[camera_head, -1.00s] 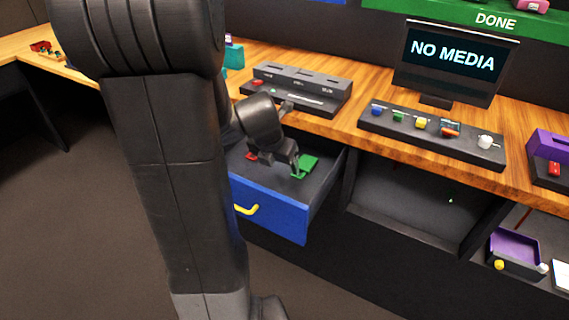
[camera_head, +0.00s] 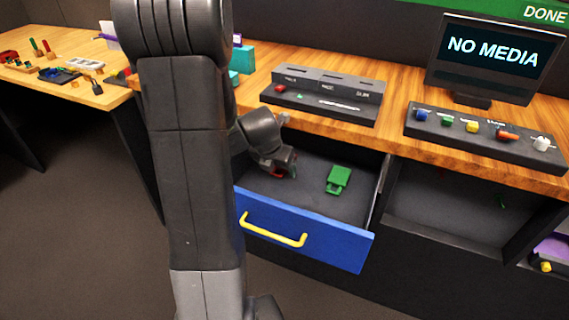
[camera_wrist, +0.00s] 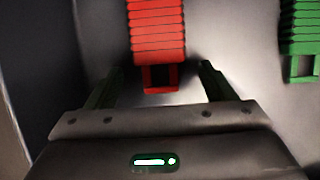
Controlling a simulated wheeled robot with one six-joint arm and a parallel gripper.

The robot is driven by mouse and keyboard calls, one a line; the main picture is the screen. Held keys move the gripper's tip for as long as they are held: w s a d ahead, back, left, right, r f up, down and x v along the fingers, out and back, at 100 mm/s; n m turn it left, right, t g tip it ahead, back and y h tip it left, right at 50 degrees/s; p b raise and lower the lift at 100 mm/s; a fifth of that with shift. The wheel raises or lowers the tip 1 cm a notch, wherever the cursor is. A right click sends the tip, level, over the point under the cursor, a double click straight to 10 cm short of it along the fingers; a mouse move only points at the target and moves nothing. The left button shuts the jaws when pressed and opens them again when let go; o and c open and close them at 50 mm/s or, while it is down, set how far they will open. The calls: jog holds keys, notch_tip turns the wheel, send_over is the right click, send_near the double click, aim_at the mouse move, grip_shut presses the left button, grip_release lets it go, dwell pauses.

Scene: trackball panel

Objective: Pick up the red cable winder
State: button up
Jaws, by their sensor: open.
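The red cable winder (camera_wrist: 157,38) is a red ridged block with a small open frame at its near end. It shows in the wrist view at the top centre, lying on a grey drawer floor. My gripper (camera_wrist: 159,72) is open, with its two dark green fingers to either side of the winder's near end.
A similar green ridged piece (camera_head: 338,180) lies in the drawer to the right, also in the wrist view (camera_wrist: 301,32). The drawer (camera_head: 300,228) has a blue front and yellow handle. Its side wall is close on the left. The worktop (camera_head: 395,133) overhangs behind.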

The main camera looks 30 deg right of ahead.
jog(key=shift+c, duration=0.3)
jog(key=c, duration=1)
jog(key=shift+r, duration=0.15)
